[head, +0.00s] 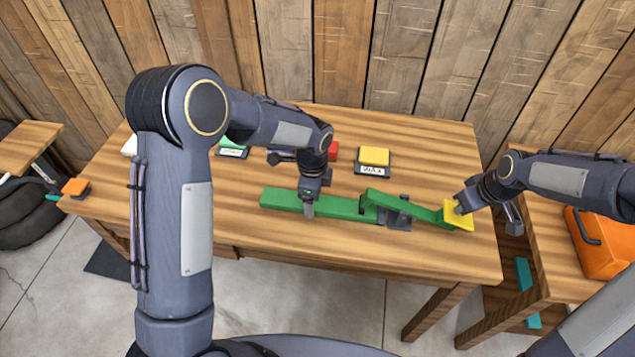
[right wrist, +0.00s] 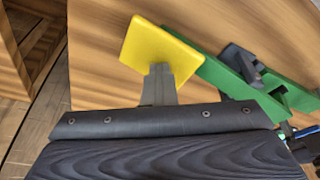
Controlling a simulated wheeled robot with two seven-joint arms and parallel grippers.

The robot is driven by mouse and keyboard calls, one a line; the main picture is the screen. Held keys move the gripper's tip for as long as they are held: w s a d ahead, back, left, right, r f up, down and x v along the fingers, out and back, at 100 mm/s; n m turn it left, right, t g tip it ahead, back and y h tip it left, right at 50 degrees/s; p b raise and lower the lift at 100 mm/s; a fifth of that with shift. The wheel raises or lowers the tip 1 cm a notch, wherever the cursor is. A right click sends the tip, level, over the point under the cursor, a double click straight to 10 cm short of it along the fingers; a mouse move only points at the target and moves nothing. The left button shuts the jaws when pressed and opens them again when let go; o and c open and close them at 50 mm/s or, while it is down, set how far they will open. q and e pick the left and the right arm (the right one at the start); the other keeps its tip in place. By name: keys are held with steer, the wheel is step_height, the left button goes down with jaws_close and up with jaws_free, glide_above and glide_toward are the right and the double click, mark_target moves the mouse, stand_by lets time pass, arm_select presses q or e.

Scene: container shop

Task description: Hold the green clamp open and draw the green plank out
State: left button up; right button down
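The green clamp (head: 412,207) stands on the right half of the table, a long green lever on a dark block, with a yellow pad (head: 459,216) at its right end. The green plank (head: 340,206) lies flat to the left, its right end under the clamp's raised left end. My right gripper (head: 461,209) is at the yellow pad, fingers together; in the right wrist view its tips (right wrist: 158,82) meet the pad's face. My left gripper (head: 309,205) points down over the plank, one finger in front of it; the far finger is hidden, so its grip is unclear.
Labelled dark stands line the table's back, one with a yellow block (head: 375,156), one with a red block (head: 333,150). An orange and dark item (head: 75,187) sits at the left corner. An orange case (head: 603,247) stands on the right side table. The front table strip is clear.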

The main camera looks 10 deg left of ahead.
mark_target(288, 198)
arm_select(q)
steer(key=shift+f, duration=0.85)
steer(key=shift+c, duration=0.2)
steer(key=c, duration=1.1)
steer(key=shift+r, duration=0.1)
steer(key=shift+a+r, duration=0.1)
steer(key=shift+r, duration=0.05)
steer(key=shift+a, duration=3.2)
steer(key=shift+r, duration=3.5)
